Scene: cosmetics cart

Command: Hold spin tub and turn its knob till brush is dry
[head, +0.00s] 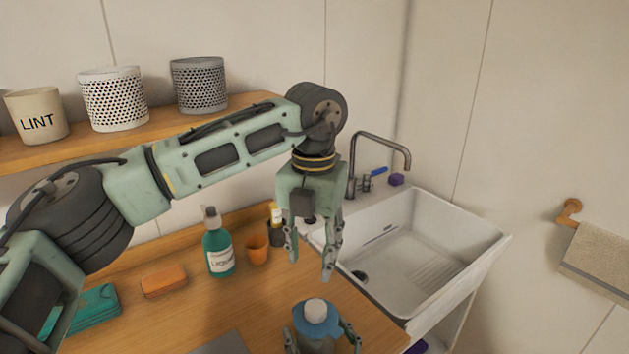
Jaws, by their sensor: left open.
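The spin tub (328,330) stands at the bottom of the head view, near the counter's front right. It has a blue lid with a white knob (316,311) on top. My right gripper (322,343) has a finger on each side of the tub's body and is closed around it; its lower part is cut off by the frame edge. My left gripper (311,265) is open and empty, pointing down above and behind the knob, apart from it. I cannot see the brush; whether it is inside the tub is hidden.
A green bottle (219,253), an orange cup (257,250) and a dark holder (277,233) stand behind on the wooden counter (195,310). An orange block (164,281) and teal case (97,306) lie left. A white sink (440,262) with a faucet (380,142) is at right.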

